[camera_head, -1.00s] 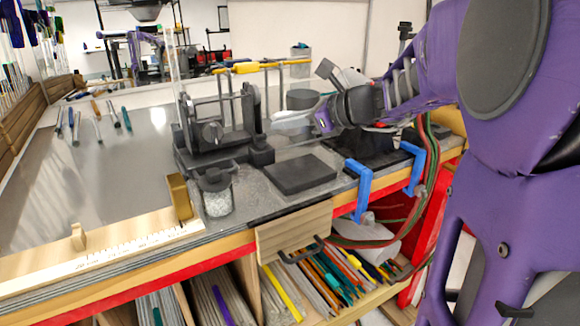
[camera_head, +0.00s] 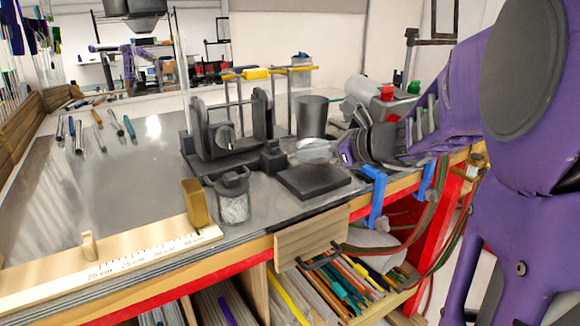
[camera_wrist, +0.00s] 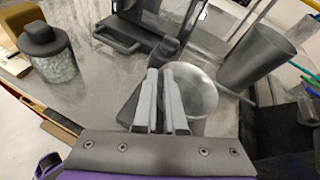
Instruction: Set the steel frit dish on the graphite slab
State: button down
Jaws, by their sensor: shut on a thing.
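The steel frit dish (camera_head: 314,151) is a shallow, pale, shiny round dish. My gripper (camera_head: 337,152) is shut on its rim from the right and holds it over the back part of the graphite slab. In the wrist view the dish (camera_wrist: 198,92) lies right of the closed fingers (camera_wrist: 163,78). The graphite slab (camera_head: 312,184) is a flat dark square on the bench near its front edge. In the wrist view the slab (camera_wrist: 128,108) is mostly hidden behind the fingers and dish. I cannot tell whether the dish touches it.
A dark grey cylinder (camera_head: 312,117) stands close behind the dish. A black roller stand (camera_head: 228,140) is to the left. A lidded glass jar (camera_head: 233,202) stands left of the slab. Blue clamps (camera_head: 375,195) grip the bench edge at the right.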

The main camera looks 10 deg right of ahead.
aim_at(309, 183)
jog(key=shift+f+b, duration=0.4)
jog(key=shift+f, duration=1.6)
jog(key=shift+f, duration=0.1)
jog(key=shift+f, duration=0.15)
jog(key=c, duration=1)
grip_release()
